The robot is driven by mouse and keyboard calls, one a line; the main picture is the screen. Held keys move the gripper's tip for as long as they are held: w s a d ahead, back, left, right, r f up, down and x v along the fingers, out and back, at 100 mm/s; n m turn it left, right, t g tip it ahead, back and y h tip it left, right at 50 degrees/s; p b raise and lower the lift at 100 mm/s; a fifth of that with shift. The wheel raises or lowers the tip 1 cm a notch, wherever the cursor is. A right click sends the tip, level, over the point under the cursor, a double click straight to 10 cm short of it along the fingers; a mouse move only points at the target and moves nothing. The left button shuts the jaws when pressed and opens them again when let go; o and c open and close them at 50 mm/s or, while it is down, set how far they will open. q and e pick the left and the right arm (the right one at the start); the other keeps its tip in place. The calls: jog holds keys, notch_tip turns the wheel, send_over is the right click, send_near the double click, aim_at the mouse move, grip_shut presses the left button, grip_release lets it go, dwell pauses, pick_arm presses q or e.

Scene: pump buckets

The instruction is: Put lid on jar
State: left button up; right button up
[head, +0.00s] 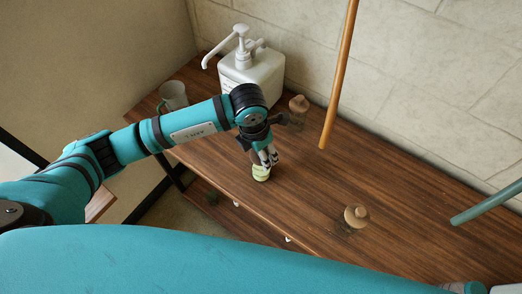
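A small pale green-yellow jar (261,174) stands near the front edge of the wooden table. My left gripper (268,158) points down right at its top; its fingers overlap the jar in the picture and hide its upper part. I cannot tell whether the fingers hold it. A round tan lid with a knob (356,214) lies on the table to the right, apart from the gripper. Another small tan knobbed thing (299,103) is farther back, partly behind dark parts of the gripper. My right gripper is out of view.
A white pump bottle (252,75) stands at the back left, with a grey mug (173,96) left of it. An orange stick (340,75) and a green stick (487,203) reach in above the table. The table's right middle is mostly clear; a tiled wall stands behind.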

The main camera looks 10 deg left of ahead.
pick_arm(q)
jog(key=shift+f+b, duration=0.15)
jog(key=shift+b, duration=0.45)
dwell(0.9)
dwell(0.3)
jog(key=o, duration=1.4)
jog(key=shift+r+p, duration=2)
jog(key=shift+r, duration=1.55)
grip_shut()
